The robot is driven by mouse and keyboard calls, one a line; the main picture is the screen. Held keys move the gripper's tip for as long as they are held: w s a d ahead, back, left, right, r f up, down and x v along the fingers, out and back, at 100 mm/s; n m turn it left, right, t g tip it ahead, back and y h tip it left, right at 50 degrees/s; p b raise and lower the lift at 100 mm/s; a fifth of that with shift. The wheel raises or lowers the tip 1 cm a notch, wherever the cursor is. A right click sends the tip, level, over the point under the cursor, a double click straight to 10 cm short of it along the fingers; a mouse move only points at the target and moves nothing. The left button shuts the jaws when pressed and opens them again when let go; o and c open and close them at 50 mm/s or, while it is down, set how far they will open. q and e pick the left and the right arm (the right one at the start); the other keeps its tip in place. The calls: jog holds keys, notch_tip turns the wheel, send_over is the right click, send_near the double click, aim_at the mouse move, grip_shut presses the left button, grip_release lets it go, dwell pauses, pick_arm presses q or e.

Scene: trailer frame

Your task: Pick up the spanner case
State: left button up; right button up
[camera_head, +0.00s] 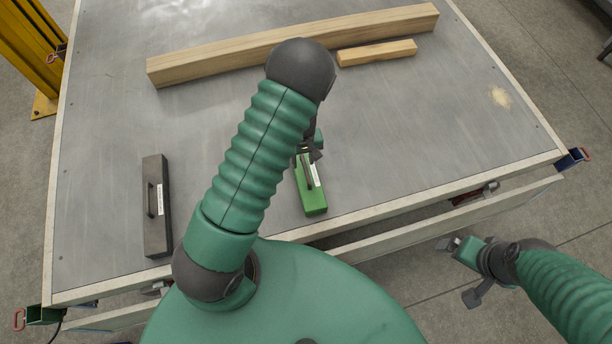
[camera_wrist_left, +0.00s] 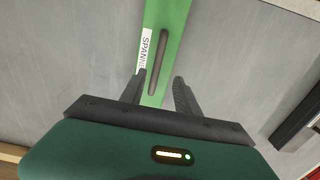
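The spanner case is a narrow green box (camera_head: 315,203) with a white label and a dark handle, lying on the metal table near its front edge. In the left wrist view the case (camera_wrist_left: 165,20) runs up the picture, with part of the label lettering readable. My left gripper (camera_wrist_left: 161,92) is open, with its fingers apart on either side of the case's width in the picture; I cannot tell their height above it. In the head view my left gripper (camera_head: 308,152) is partly hidden by my arm. My right gripper (camera_head: 462,268) is open and empty, off the table's front edge.
A dark grey case (camera_head: 157,225) with a handle lies at the table's left. A long wooden beam (camera_head: 210,62) and a short wood block (camera_head: 378,52) lie at the back. A yellow post (camera_head: 28,40) stands beyond the left edge.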

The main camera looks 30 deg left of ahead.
aim_at(305, 168)
pick_arm(q)
jog(key=shift+w+f, duration=0.25)
jog(key=shift+f, duration=0.4)
jog(key=shift+w+f, duration=0.2)
jog(key=shift+f, duration=0.4)
jog(key=shift+s+d+f+p, duration=0.2)
jog(key=shift+s+d+f, duration=0.05)
jog(key=shift+f, duration=0.3)
jog(key=shift+s+d+f+p, duration=0.2)
jog(key=shift+s+d+f, duration=0.05)
jog(key=shift+f, duration=0.25)
jog(key=shift+s+d+f, duration=0.15)
jog(key=shift+f, duration=0.05)
jog(key=shift+d+f, duration=0.1)
jog(key=shift+w+f, duration=0.1)
jog(key=shift+w, duration=0.15)
jog(key=shift+w+f, duration=0.1)
jog(key=shift+w, duration=0.05)
jog(key=shift+c, duration=0.8)
jog(key=shift+a, duration=0.2)
jog(key=shift+c, duration=1.2)
jog(key=shift+a, duration=0.2)
grip_shut()
pick_arm(e)
jog(key=shift+w+r, duration=0.15)
jog(key=shift+r, duration=0.25)
